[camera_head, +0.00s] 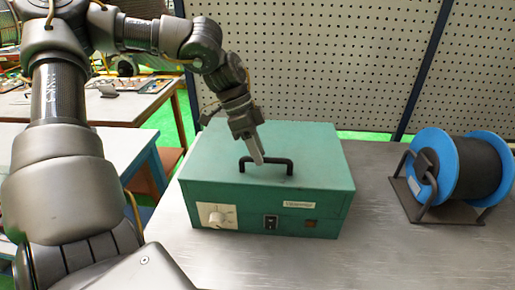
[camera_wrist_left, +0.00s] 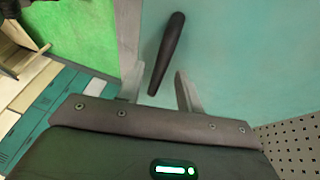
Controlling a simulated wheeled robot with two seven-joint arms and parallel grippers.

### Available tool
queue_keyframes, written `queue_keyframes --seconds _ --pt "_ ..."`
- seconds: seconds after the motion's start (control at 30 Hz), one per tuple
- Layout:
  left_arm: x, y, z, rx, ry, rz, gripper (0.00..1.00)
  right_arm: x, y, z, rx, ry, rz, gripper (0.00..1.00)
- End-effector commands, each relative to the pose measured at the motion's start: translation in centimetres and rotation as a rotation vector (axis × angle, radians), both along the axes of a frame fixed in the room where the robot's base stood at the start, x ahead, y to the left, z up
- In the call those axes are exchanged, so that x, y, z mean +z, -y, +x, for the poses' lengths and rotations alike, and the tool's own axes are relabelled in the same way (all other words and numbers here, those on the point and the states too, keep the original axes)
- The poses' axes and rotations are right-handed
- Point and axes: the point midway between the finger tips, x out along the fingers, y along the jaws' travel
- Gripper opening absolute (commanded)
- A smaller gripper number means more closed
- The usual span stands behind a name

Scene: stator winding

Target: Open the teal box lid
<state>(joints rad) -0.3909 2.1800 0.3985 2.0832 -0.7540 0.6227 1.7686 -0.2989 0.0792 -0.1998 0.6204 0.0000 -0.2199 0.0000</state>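The teal box (camera_head: 200,190) stands on the grey metal table with its lid (camera_head: 310,150) down. A black bar handle (camera_head: 288,163) is fixed on the lid. My left gripper (camera_head: 257,158) reaches down to the lid from behind, with its fingertips at the handle. In the left wrist view the handle (camera_wrist_left: 168,50) lies between the two spread fingers (camera_wrist_left: 158,88), with space on both sides. My right gripper is not in view.
A blue reel of dark cable (camera_head: 435,160) stands on a metal stand at the right of the table (camera_head: 380,240). A pegboard wall (camera_head: 330,60) rises behind. The table is clear between box and reel. Other workbenches are at the left.

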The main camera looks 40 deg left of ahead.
Motion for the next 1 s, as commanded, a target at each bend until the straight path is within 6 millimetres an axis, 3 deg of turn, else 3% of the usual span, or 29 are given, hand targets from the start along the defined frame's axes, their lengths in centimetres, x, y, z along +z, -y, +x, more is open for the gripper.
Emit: queue_keyframes --seconds 0.3,0.57,1.0 --pt "-0.2 0.12 0.02 -0.001 0.001 -0.001 0.35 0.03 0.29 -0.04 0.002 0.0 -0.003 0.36" --pt "-0.18 0.11 0.03 -0.001 0.001 -0.001 0.01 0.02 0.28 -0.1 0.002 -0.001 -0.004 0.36" --pt "0.73 0.07 -0.31 -0.001 -0.015 -0.013 0.0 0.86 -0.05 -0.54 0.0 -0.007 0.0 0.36"
